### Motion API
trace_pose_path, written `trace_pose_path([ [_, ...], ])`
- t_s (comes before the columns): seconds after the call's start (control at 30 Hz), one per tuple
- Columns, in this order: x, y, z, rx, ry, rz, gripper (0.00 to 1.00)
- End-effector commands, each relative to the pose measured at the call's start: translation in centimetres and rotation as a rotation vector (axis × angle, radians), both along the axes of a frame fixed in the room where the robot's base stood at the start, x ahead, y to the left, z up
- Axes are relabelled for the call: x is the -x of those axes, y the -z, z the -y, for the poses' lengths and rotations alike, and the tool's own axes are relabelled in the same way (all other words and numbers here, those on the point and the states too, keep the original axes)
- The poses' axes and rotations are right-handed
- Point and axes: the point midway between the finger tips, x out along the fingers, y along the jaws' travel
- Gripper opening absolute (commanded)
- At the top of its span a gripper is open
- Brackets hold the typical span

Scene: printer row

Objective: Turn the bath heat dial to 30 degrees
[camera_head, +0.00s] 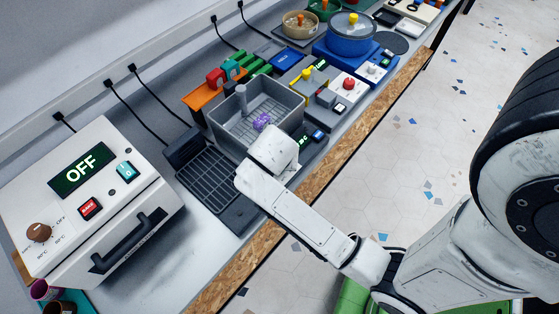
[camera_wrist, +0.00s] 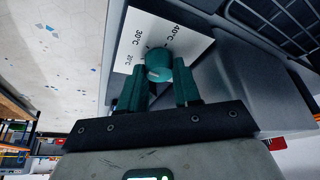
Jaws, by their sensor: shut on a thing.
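The bath heat dial (camera_wrist: 158,64) is a round teal knob in the wrist view. It sits on a white label plate (camera_wrist: 150,25) marked 20, 30 and 40 °C. My gripper (camera_wrist: 159,80) has its two teal fingers closed on either side of the dial. The dial's pointer is too unclear to read. In the head view the grey bath (camera_head: 235,135) is an open tub with a purple thing (camera_head: 262,121) in it. My wrist covers the dial there, and my fingers are hidden.
A dark grille tray (camera_head: 207,180) lies left of the bath. A white oven-like box (camera_head: 110,205) reading OFF stands further left. Small dark displays (camera_head: 318,136) and other devices line the bench to the right. The floor (camera_head: 350,200) in front is open.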

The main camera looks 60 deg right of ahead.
Motion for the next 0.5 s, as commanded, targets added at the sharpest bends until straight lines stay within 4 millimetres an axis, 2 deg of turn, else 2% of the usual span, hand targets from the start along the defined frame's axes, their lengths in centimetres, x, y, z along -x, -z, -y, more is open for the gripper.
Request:
trace_pose_path([
  [0.2, -0.07, 0.07, -0.08, -0.002, 0.161, -0.003, 0.02],
  [0.5, -0.15, 0.11, -0.15, -0.003, 0.296, -0.002, 0.02],
])
